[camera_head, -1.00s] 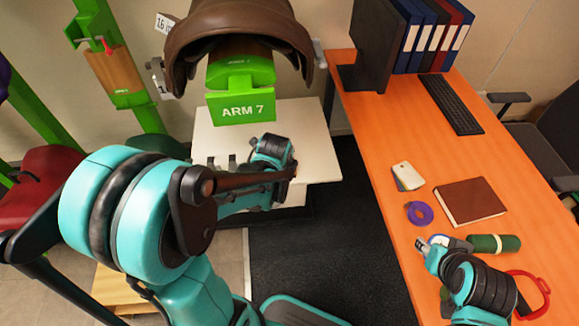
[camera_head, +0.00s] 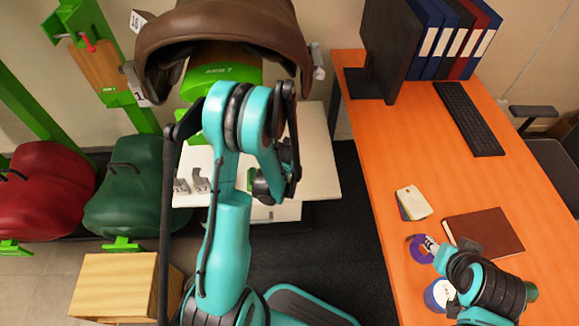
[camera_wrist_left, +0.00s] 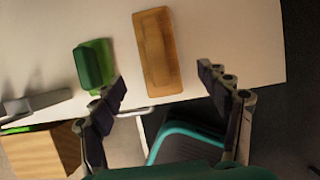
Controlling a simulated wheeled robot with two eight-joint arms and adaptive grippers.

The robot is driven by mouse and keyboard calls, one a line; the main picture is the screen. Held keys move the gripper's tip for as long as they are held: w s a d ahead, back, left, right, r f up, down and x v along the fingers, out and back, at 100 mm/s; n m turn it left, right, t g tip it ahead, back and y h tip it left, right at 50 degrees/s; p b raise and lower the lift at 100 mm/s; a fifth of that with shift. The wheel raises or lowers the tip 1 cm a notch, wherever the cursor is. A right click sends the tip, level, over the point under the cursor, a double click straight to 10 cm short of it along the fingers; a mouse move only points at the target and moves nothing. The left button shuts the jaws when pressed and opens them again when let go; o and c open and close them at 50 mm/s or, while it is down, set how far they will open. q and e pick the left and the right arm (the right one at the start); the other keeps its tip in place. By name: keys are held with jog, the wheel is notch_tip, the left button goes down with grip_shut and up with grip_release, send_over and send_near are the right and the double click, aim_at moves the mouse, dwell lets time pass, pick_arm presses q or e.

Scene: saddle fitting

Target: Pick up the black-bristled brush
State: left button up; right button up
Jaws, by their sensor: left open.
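In the left wrist view, my left gripper (camera_wrist_left: 162,82) is open and empty above the front edge of the white table (camera_wrist_left: 230,25). A wooden block-like piece (camera_wrist_left: 157,50), possibly a brush seen from its back, lies on the table just beyond and between the fingertips. A green block (camera_wrist_left: 94,64) lies left of it. No black bristles show, so I cannot tell which is the black-bristled brush. In the head view, my left arm hides part of the table and most of that gripper. My right gripper (camera_head: 429,244) is over the orange desk; its finger opening is unclear.
A brown saddle (camera_head: 225,30) on a green stand overhangs the back of the white table. Grey metal pieces (camera_head: 192,182) sit at its left. The orange desk (camera_head: 400,150) holds a purple roll (camera_head: 419,250), a brown book (camera_head: 490,232) and a keyboard (camera_head: 468,118).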

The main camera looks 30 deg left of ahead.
pick_arm(q)
jog(key=b+x, duration=0.1)
jog(key=x, duration=0.1)
jog(key=shift+w+a+f, duration=0.1)
jog(key=shift+w+f, duration=0.15)
jog(key=shift+f, duration=0.05)
jog(key=x, duration=0.1)
jog(key=b+x, duration=0.1)
jog(key=x, duration=0.1)
jog(key=b+x, duration=0.1)
jog(key=x, duration=0.1)
jog(key=shift+w+a, duration=0.3)
jog(key=shift+a, duration=0.05)
jog(key=shift+r, duration=0.15)
jog(key=shift+c, duration=0.3)
jog(key=c, duration=1.3)
